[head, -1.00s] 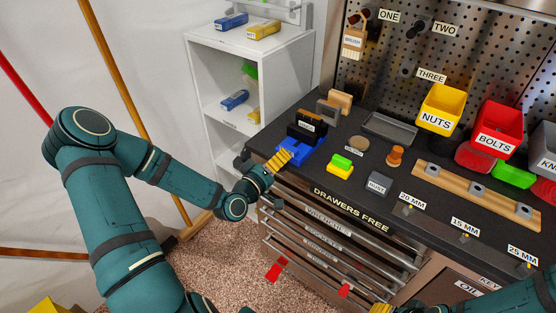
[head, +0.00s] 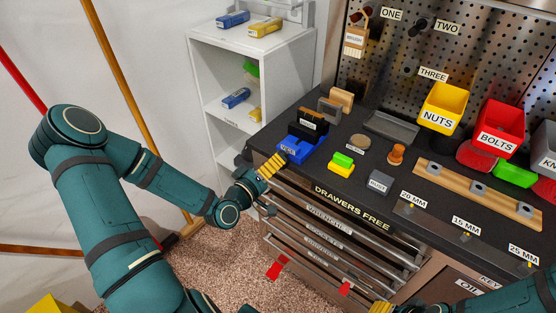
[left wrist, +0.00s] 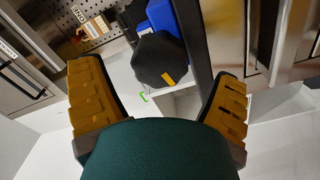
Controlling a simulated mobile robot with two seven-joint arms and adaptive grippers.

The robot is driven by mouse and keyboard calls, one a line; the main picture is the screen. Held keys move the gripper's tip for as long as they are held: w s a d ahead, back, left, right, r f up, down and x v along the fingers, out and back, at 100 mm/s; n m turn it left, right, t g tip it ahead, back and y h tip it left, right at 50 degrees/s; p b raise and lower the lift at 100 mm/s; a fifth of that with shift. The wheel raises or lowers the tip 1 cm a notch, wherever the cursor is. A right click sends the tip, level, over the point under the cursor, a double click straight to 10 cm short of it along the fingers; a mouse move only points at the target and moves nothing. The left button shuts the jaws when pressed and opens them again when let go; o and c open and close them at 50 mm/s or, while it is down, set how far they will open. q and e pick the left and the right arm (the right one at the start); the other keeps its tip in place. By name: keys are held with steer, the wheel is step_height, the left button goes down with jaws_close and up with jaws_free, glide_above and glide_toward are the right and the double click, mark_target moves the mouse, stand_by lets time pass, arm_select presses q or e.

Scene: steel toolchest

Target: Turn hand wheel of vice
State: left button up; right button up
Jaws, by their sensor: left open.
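The blue vice (head: 303,150) with black jaws sits at the left end of the dark bench top. Its black hand wheel (left wrist: 160,60), many-sided with a yellow mark, shows in the left wrist view, ahead of my fingers and between them. In the head view a dark part of the wheel (head: 243,159) shows past the bench's left edge. My left gripper (head: 271,165) is open and empty beside the vice; it also shows in the left wrist view (left wrist: 158,95). The fingers look apart from the wheel. My right gripper (head: 381,307) is only partly visible at the bottom edge.
A white shelf (head: 230,75) stands left of the bench, close to the wheel. Drawers (head: 335,235) lie below the bench front. A green and yellow block (head: 342,165), a grey block (head: 379,182) and a grey tray (head: 391,127) are on the bench.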

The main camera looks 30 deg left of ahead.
arm_select(q)
steer(key=shift+s+a, duration=0.15)
steer(key=shift+s, duration=2.05)
steer(key=d+f+m+g+h, duration=0.3)
steer(key=d+f+m+g, duration=0.35)
steer(key=d+f, duration=0.65)
steer(key=s+d+f+m+g, duration=0.2)
steer(key=s+d+f+g, duration=0.3)
steer(key=s+d+g, duration=0.4)
steer(key=shift+s+d+f+g+y, duration=0.2)
steer(key=shift+s+d+g+y, duration=0.15)
steer(key=shift+d+g+y, duration=0.1)
